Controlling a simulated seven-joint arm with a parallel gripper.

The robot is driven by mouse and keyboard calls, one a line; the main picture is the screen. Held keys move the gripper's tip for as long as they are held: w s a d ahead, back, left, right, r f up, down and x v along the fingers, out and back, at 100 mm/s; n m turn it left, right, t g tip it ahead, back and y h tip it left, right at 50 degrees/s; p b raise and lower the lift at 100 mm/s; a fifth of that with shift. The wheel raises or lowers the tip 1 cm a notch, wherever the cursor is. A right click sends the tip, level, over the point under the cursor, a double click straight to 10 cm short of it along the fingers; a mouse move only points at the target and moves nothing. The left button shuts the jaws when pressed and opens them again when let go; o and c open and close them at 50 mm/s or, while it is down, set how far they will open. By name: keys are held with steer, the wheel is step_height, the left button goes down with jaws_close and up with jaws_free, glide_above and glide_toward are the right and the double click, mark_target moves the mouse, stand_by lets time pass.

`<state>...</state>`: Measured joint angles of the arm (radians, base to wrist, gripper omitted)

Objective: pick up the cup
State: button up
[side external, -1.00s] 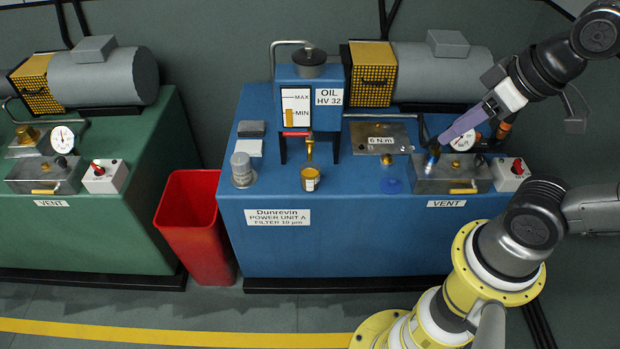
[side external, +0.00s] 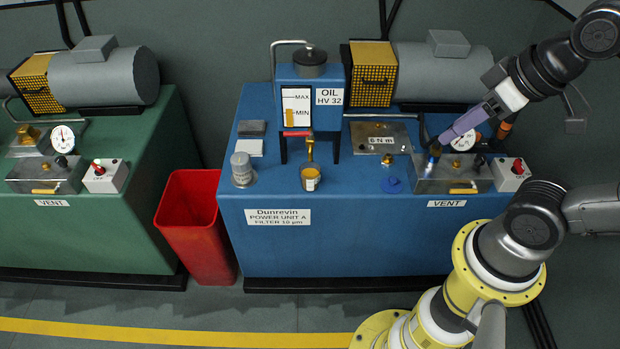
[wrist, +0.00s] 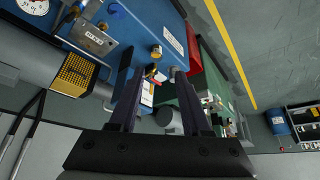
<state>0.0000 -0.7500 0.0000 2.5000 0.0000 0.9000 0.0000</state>
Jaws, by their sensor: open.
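The cup (side external: 310,178) is small, with a yellowish top and a pale label. It stands upright on the front of the blue console, below the brass tap of the oil tank. It also shows in the wrist view (wrist: 156,51), beyond the fingers. My gripper (side external: 435,153) is at the right of the console, above the metal vent block and well apart from the cup. In the wrist view the two dark fingers (wrist: 157,80) are spread with nothing between them.
The oil tank (side external: 309,92) stands behind the cup. A grey canister (side external: 242,170) is to its left and a blue cap (side external: 392,186) to its right. A pressure gauge (side external: 464,139) is near my gripper. A red bin (side external: 196,230) stands on the floor between the consoles.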

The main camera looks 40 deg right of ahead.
steer(key=shift+o, duration=0.4)
steer(key=o, duration=0.8)
steer(key=shift+c, duration=0.2)
